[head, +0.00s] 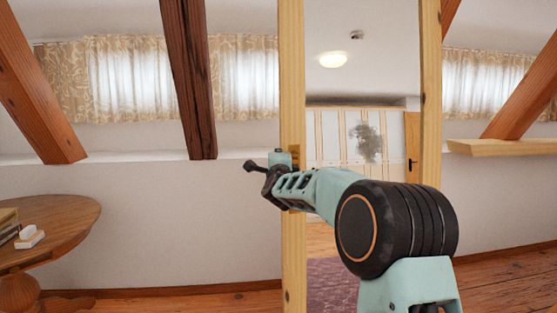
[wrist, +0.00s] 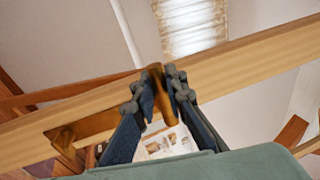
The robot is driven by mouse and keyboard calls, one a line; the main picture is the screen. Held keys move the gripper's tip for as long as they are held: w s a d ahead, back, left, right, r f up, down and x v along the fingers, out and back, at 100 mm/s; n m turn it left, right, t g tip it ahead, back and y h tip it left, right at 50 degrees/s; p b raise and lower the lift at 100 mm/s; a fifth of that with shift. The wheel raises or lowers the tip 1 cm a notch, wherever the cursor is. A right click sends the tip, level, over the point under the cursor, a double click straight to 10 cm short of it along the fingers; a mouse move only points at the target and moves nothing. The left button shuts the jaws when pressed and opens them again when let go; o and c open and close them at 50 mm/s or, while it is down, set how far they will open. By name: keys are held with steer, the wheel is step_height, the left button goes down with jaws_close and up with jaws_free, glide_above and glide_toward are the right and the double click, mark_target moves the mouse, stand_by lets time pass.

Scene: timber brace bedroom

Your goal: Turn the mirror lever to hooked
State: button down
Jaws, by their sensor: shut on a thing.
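The mirror is a tall pane in a pale wooden frame (head: 292,80) in the head view, with its left post behind my gripper. In the wrist view the frame (wrist: 240,62) crosses as a slanted beam. A brown, brass-like lever (wrist: 157,78) stands at the frame between my fingers, and a plate of similar colour (wrist: 80,128) lies along the frame to its left. My gripper (wrist: 154,86) is shut on the lever, one dark finger on each side. In the head view my gripper (head: 268,172) is at the left post, and the lever is mostly hidden there.
A round wooden table (head: 75,215) with books (head: 8,222) stands at the left. Slanted timber braces (head: 35,90) and a dark post (head: 188,80) rise by the wall. A wooden shelf (head: 500,147) is at the right. The floor between table and mirror looks clear.

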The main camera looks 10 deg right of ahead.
stand_by(0.4)
steer(key=c, duration=1.9)
jaws_free()
steer(key=shift+c, duration=0.2)
steer(key=shift+s, duration=0.1)
steer(key=s+a, duration=0.1)
steer(key=s, duration=1)
steer(key=shift+s+a+f, duration=0.15)
steer(key=shift+s+f, duration=0.2)
steer(key=shift+f, duration=0.05)
